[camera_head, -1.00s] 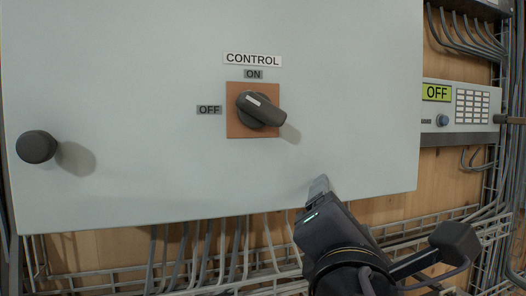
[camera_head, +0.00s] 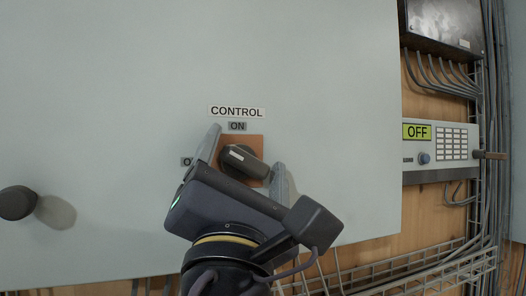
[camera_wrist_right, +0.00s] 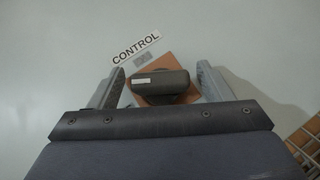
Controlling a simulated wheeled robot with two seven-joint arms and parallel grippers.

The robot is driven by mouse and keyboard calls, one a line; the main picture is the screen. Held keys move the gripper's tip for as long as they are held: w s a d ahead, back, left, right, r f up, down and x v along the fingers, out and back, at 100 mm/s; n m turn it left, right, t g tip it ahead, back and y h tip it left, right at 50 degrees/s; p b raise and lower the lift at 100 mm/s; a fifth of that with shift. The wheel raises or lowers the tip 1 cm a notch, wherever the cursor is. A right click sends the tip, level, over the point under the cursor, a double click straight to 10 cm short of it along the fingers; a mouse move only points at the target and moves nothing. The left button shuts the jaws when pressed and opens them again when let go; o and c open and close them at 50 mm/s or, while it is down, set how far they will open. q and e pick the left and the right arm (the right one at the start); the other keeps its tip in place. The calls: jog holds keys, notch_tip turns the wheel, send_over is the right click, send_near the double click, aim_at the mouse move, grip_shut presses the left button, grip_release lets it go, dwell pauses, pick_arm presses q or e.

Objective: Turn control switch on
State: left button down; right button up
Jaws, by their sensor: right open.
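The control switch (camera_head: 243,161) is a dark rotary knob on an orange-brown square plate (camera_head: 256,144). Its white mark is at the upper left end, toward OFF. It also shows in the right wrist view (camera_wrist_right: 160,84). My right gripper (camera_head: 246,158) is open, with one finger on each side of the knob. Whether the fingers touch it, I cannot tell. In the right wrist view the gripper (camera_wrist_right: 160,82) also straddles the knob. My left gripper is not in view.
The switch is on a large pale grey panel (camera_head: 100,90). A black round knob (camera_head: 17,202) sticks out at left. At right are a box with an OFF display (camera_head: 417,132), cables and a wire tray (camera_head: 420,268).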

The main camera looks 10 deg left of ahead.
jog(key=shift+w, duration=0.1)
jog(key=c, duration=1)
jog(key=shift+m+h, duration=0.4)
jog(key=shift+h, duration=0.1)
jog(key=m+g+h+p, duration=0.1)
jog(key=m+h, duration=0.2)
jog(key=m, duration=0.1)
jog(key=shift+a+r, duration=0.1)
jog(key=shift+r, duration=0.05)
jog(key=m+g+h+p, duration=0.2)
jog(key=m, duration=0.1)
jog(key=shift+r+m, duration=0.1)
jog(key=shift+m, duration=0.2)
jog(key=m+g+h+p, duration=0.1)
jog(key=m+g+p, duration=0.1)
jog(key=m+p, duration=0.1)
jog(key=shift+g, duration=0.3)
jog(key=shift+f+m+g+p, duration=0.2)
jog(key=shift+m+g+p, duration=0.95)
jog(key=shift+m, duration=0.25)
